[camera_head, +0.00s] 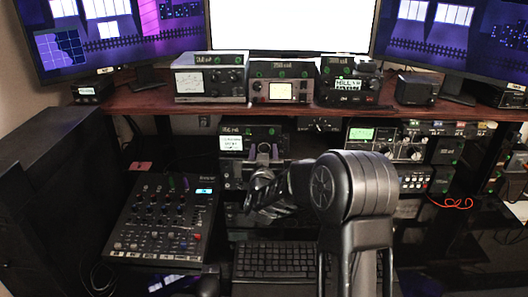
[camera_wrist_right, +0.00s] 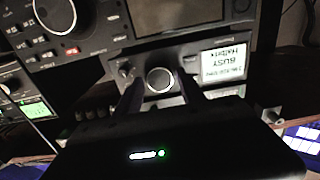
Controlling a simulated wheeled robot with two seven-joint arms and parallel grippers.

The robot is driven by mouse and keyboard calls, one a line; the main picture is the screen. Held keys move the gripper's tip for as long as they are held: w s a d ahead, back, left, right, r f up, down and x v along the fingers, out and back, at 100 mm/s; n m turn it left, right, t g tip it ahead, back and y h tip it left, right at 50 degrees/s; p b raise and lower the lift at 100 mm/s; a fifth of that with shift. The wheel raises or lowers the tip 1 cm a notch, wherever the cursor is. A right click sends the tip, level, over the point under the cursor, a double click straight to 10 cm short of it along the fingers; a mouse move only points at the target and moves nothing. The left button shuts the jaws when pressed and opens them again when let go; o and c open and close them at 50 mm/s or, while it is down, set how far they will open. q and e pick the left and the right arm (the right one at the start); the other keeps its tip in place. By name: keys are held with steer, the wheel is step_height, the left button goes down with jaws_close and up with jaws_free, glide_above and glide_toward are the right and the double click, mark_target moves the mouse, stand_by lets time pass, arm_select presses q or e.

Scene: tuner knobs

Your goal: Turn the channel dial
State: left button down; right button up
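A round silver-faced dial (camera_wrist_right: 159,79) sits on the front of a small black radio (camera_wrist_right: 240,44) in the right wrist view, where the picture is upside down. The radio's lit white display (camera_wrist_right: 223,61) reads "BUSY". In the head view, the radio (camera_head: 250,130) stands under the shelf. My right gripper (camera_wrist_right: 160,88) is at this radio, its two fingers apart on either side of the dial. I cannot tell whether they touch it. In the head view, my right gripper (camera_head: 264,152) is partly hidden by my own arm.
A wooden shelf (camera_head: 150,98) with several radios and monitors runs above. A mixer (camera_head: 165,215) lies at left and a keyboard (camera_head: 275,262) in front. More radio gear (camera_head: 385,140) stands at right. A larger unit with a big knob (camera_wrist_right: 54,14) is close by in the wrist view.

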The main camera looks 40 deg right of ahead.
steer(key=shift+o, duration=1.1)
steer(key=v, duration=0.7)
steer(key=shift+s+a+b, duration=0.25)
steer(key=shift+s+b, duration=0.05)
steer(key=shift+b, duration=0.15)
stand_by(0.6)
